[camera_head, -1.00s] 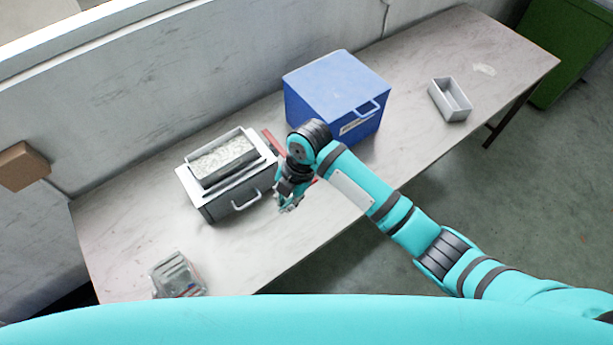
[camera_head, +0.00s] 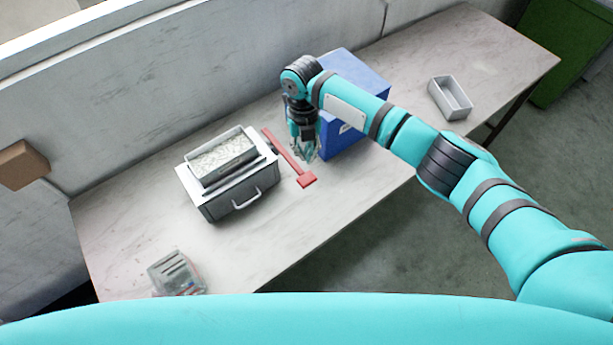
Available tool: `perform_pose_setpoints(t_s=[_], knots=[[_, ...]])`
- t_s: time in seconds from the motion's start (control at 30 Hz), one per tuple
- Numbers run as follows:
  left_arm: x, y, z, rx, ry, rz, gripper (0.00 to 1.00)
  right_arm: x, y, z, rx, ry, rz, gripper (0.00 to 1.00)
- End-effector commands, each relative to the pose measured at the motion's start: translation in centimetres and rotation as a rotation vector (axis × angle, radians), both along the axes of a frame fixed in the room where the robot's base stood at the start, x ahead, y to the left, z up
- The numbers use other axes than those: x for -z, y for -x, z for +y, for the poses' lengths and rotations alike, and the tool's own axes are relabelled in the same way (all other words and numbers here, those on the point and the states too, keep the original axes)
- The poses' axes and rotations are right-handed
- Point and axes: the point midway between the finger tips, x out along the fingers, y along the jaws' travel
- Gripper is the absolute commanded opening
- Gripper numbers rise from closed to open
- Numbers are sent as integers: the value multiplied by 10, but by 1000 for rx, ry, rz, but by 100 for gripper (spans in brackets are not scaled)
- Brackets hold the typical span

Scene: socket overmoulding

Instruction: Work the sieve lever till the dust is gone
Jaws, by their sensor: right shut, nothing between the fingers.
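The sieve box (camera_head: 215,205) stands on the table left of centre. It is dark grey with a white top and a front handle. Its upper tray holds pale granules (camera_head: 222,158); I cannot tell how much dust is among them. The red lever (camera_head: 285,152) sticks out at the right of the box, with a flat red end (camera_head: 307,180) toward the table's front. My right gripper (camera_head: 306,157) is shut and empty, above and just right of the lever; I cannot tell whether it touches it. My left gripper is not in view.
A blue box (camera_head: 367,75) stands behind and right of my right gripper, partly hidden by my arm. A grey tray (camera_head: 437,98) lies further right. A clear container (camera_head: 163,277) is at the front left. The table (camera_head: 265,225) is bare in front of the lever.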

Motion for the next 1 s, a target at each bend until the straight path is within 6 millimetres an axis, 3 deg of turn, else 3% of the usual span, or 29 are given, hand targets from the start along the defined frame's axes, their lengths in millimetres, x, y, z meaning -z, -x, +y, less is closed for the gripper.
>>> perform_pose_setpoints(t_s=[0.6,1.0], knots=[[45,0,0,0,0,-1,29,66,6,-2,2,0,1,0],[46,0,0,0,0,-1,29,69,7,-2,2,1,1,0]])
